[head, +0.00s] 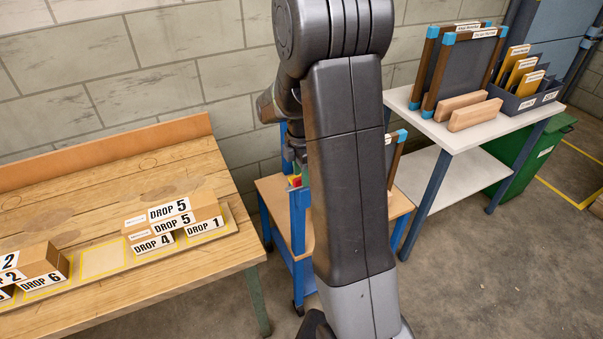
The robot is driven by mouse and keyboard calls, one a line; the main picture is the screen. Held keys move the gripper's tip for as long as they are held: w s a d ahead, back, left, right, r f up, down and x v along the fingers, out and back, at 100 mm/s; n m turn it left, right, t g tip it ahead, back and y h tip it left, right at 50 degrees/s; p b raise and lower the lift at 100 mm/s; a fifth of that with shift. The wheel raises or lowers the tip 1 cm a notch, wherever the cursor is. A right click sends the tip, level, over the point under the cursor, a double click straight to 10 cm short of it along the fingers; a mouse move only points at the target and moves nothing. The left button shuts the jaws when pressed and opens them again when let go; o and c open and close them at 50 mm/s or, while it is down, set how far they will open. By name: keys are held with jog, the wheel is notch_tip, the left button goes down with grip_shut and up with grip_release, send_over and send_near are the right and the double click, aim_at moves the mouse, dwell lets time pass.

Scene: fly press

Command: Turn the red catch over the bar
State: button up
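My own arm fills the middle of the head view and hides most of the blue-framed stand (297,225) behind it. A small patch of red, yellow and green (295,181) shows at the arm's left edge on this stand. I cannot tell whether its red part is the catch. No bar can be made out.
A wooden bench (120,285) with boxes labelled DROP (172,212) stands at the left. At the right, a white-topped table (455,140) carries framed screens (462,65), wooden blocks (475,114) and a dark tray (528,97). A green bin (540,140) stands behind it. Floor at lower right is clear.

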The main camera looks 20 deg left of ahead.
jog(key=shift+f, duration=0.55)
grip_shut()
